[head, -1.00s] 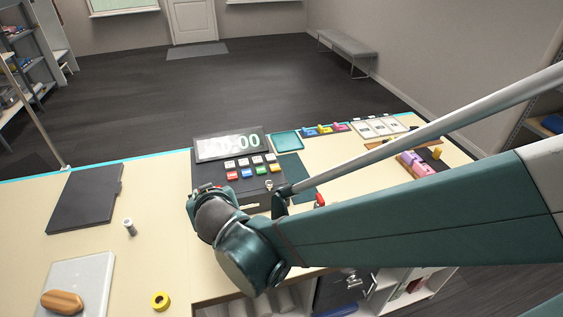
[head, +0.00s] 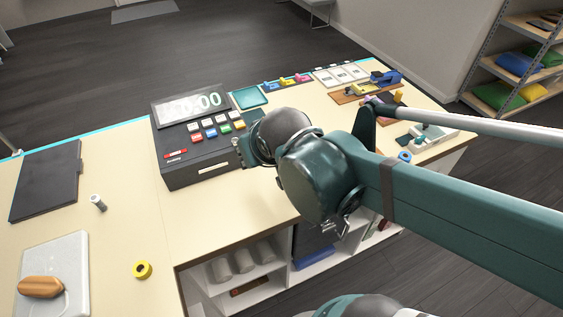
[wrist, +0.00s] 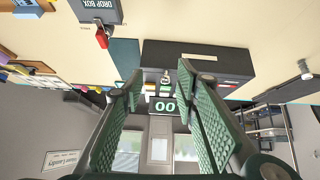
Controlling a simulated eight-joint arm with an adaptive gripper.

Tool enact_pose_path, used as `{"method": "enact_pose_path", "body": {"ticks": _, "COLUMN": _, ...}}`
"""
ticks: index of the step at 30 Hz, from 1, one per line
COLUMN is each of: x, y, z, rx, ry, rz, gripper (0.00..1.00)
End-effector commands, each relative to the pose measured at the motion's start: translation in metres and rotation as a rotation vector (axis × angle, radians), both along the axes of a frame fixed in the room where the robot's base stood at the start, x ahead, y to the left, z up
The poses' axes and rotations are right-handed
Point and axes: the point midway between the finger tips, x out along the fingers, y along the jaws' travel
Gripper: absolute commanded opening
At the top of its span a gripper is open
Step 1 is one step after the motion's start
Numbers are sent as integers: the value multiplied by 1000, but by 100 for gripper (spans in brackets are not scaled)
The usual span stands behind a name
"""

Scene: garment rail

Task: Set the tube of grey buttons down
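A small pale tube with a grey end (head: 98,203) stands on the counter (head: 135,235) left of the cash register; I cannot make out buttons in it. It also shows at the right edge of the wrist view (wrist: 304,70). In the head view my gripper (head: 244,152) is partly hidden by my wrist, beside the register's right side and well away from the tube.
The cash register (head: 195,135) stands close beside my gripper. A drop box (wrist: 98,10) with a red padlock (wrist: 102,37) is near. Counter around the tube is clear.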

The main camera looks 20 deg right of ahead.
Motion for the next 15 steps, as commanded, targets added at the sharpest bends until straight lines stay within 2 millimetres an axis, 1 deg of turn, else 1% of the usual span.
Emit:
{"method": "enact_pose_path", "body": {"ticks": 1, "x": -9, "y": -9, "z": 1, "rx": 4, "ry": 9, "rz": -9, "gripper": 31}}
{"method": "enact_pose_path", "body": {"ticks": 6, "x": -37, "y": -28, "z": 5, "rx": 21, "ry": 40, "rz": -22, "gripper": 31}}
{"method": "enact_pose_path", "body": {"ticks": 12, "x": -61, "y": -41, "z": 8, "rx": 37, "ry": 63, "rz": -29, "gripper": 31}}
{"method": "enact_pose_path", "body": {"ticks": 15, "x": -67, "y": -43, "z": 9, "rx": 43, "ry": 69, "rz": -29, "gripper": 31}}
